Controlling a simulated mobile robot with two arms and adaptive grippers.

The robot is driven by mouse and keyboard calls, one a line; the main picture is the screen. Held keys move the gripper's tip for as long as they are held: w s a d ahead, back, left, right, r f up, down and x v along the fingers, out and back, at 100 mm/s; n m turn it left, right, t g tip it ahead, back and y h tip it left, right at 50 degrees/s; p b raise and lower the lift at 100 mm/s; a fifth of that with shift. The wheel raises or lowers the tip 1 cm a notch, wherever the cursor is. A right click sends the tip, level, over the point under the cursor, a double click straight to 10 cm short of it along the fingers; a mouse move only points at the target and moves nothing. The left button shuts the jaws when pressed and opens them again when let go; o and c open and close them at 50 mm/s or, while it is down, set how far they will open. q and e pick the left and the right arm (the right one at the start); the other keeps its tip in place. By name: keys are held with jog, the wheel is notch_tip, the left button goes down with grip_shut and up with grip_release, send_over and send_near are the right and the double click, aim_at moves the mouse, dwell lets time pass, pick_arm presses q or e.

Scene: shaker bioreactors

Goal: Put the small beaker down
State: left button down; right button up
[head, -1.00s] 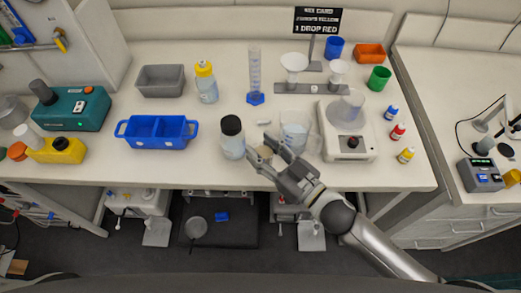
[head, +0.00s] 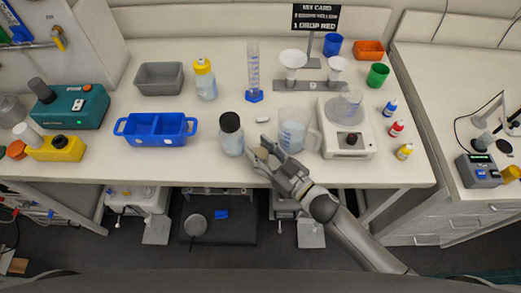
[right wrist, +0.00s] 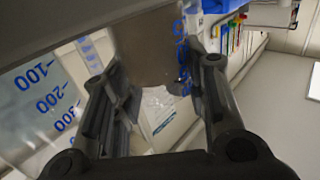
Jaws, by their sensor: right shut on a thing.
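My right gripper (head: 264,156) is at the front of the bench, between the black-capped bottle (head: 231,134) and the large clear beaker (head: 293,130). It is shut on a small clear thing, which I take to be the small beaker; the fingers mostly hide it in the head view. In the right wrist view, clear glass (right wrist: 158,100) shows between the two dark fingers. I cannot tell whether its base touches the bench. The large beaker's blue marks (right wrist: 45,95) show at the left there. My left gripper is not in view.
A white scale (head: 346,140) with a clear vessel on it stands to the right. A blue-based measuring cylinder (head: 254,75) and a blue divided tray (head: 157,130) stand behind and left. The bench's front edge (head: 200,183) is close to the gripper.

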jog(key=shift+f, duration=0.15)
jog(key=o, duration=1.1)
jog(key=shift+r, duration=0.3)
jog(key=shift+b+v, duration=1.4)
jog(key=shift+v, duration=4.6)
